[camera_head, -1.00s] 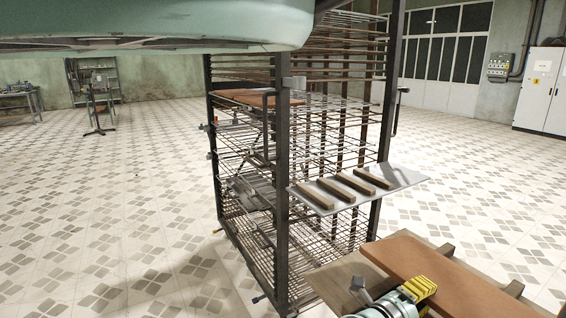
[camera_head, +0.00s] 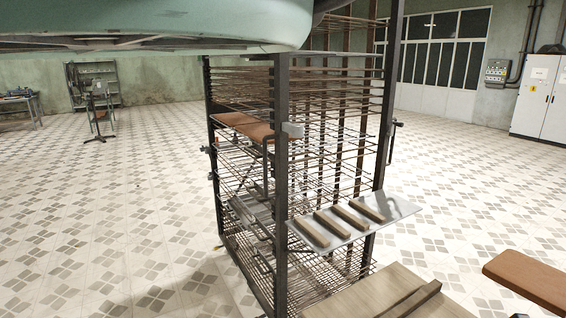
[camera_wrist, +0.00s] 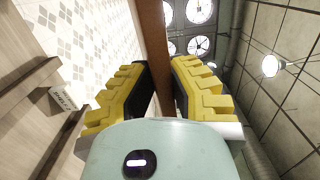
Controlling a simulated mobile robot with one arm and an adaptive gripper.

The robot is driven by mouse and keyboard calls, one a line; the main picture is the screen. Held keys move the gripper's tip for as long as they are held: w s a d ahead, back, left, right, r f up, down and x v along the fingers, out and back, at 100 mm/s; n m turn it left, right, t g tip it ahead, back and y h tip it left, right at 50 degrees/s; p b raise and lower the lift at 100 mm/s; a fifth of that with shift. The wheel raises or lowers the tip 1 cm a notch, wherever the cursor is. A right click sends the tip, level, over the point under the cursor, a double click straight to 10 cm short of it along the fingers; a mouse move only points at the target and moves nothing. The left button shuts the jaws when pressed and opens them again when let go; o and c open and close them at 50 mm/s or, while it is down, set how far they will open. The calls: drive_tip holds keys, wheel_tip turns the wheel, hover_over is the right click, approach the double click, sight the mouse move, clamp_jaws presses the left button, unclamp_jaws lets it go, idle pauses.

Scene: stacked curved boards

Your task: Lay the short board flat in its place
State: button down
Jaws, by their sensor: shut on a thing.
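A brown board (camera_head: 530,278) is held in the air at the right edge of the head view, partly cut off. It is close to flat there and right of a pale wooden surface (camera_head: 350,297) with a dark batten (camera_head: 410,300) across it. In the wrist view my gripper (camera_wrist: 160,85) is shut on this board (camera_wrist: 154,45), which shows edge-on between the yellow-padded fingers. A second reddish-brown board (camera_head: 240,126) lies on a rack shelf. I cannot tell which board is the shorter one.
A tall wire rack (camera_head: 282,190) stands in the middle. A grey sheet (camera_head: 362,237) sticks out from it, carrying several wooden bars (camera_head: 328,224). The batten surface (camera_wrist: 25,88) shows at left in the wrist view. Tiled floor is open around the rack.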

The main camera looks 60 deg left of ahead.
drive_tip(key=s+r+p, duration=0.3)
drive_tip(key=r+p, duration=1.4)
drive_tip(key=s+r+p, duration=0.4)
drive_tip(key=r+p, duration=1.3)
drive_tip(key=p, duration=0.1)
drive_tip(key=shift+a+r, duration=0.25)
drive_tip(key=shift+a, duration=0.1)
drive_tip(key=shift+a, duration=0.15)
